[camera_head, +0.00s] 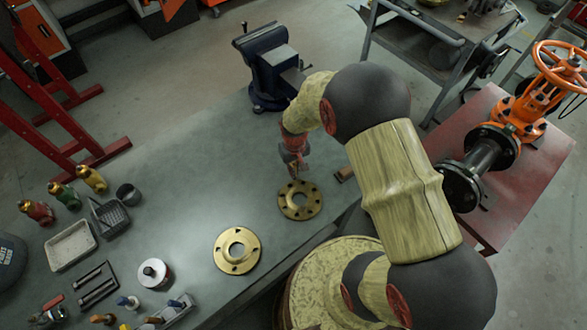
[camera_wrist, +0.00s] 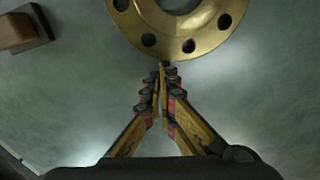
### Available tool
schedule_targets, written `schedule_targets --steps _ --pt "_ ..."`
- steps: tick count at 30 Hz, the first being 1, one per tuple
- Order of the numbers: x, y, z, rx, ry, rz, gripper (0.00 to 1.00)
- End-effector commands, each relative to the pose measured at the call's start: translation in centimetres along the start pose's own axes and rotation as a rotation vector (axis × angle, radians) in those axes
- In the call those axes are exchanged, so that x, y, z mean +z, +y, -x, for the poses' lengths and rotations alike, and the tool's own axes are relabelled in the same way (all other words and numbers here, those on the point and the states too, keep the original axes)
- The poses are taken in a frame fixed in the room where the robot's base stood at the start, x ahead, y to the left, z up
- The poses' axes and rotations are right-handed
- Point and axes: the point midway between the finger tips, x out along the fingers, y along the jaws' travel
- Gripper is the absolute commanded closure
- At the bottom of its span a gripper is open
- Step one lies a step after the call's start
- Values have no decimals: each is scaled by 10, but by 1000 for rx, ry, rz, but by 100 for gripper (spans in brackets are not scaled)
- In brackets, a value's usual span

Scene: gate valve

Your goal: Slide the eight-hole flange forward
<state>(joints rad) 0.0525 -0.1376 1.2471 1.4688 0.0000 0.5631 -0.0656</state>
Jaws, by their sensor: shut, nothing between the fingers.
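The eight-hole flange (camera_head: 301,200) is a flat brass ring lying on the grey bench near its right edge. In the wrist view part of the flange (camera_wrist: 178,28) shows at the top, with several bolt holes along its rim; the rest is out of frame. My gripper (camera_head: 297,172) is shut and empty, pointing down at the flange's far side in the head view. In the wrist view its closed fingertips (camera_wrist: 162,70) are right at the flange's outer rim; I cannot tell whether they touch it. A second brass flange (camera_head: 237,250) lies apart, nearer and to the left.
A small brown block (camera_head: 344,174) lies right of the flange, also in the wrist view (camera_wrist: 20,32). A blue vise (camera_head: 268,65) stands at the bench's far end. A white round part (camera_head: 153,272) and small tools are at left. Bare bench lies between the flanges.

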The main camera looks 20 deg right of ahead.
Motion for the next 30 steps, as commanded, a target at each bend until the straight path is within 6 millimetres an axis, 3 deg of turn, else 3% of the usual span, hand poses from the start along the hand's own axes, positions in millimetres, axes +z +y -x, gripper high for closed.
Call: schedule_targets --steps 6,13,22,26,30 --pt "1 0 0 0 -1 0 100" --pt "18 0 1 0 -4 0 100" --pt "18 0 0 0 -4 0 100" --pt "16 0 9 0 0 0 100" --pt "15 0 32 0 3 0 100"
